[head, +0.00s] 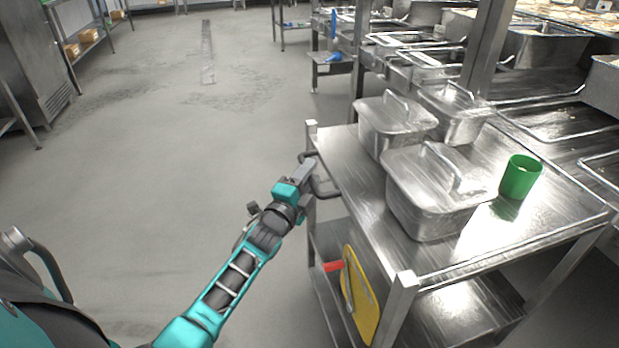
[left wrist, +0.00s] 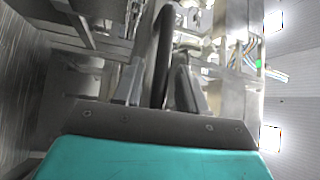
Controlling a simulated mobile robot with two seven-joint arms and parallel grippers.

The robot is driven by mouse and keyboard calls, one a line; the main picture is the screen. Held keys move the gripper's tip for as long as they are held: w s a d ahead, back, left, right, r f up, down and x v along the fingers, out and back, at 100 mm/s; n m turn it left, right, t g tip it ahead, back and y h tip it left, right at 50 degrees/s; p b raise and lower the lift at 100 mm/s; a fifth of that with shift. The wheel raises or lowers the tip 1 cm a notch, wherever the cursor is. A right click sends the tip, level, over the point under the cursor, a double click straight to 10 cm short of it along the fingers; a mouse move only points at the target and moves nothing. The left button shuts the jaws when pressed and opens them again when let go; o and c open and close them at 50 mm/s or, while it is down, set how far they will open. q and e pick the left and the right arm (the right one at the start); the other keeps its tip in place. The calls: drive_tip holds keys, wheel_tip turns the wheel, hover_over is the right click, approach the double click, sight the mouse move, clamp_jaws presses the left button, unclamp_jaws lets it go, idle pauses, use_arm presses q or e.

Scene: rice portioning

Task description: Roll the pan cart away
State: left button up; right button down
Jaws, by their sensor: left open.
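The steel pan cart (head: 330,150) stands at the right in the head view, with lidded metal pans (head: 430,190) and a green cup (head: 520,177) on its top. A dark handle (head: 322,192) sticks out from its left side. My left gripper (head: 307,170) is at this handle. In the left wrist view the jaws (left wrist: 158,88) are open, with a dark curved bar (left wrist: 155,50), seemingly the handle, between the fingers. I cannot tell whether they touch it. My right gripper is not in view.
A yellow board (head: 358,295) and a red item (head: 333,266) are at the cart's side below the top. Steel counters with pans (head: 545,45) stand close behind and right of the cart. The grey floor (head: 150,170) to the left is clear. A shelf rack (head: 90,35) stands far left.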

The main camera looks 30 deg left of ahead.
use_arm(q)
drive_tip(key=shift+w, duration=0.2)
clamp_jaws()
idle(0.3)
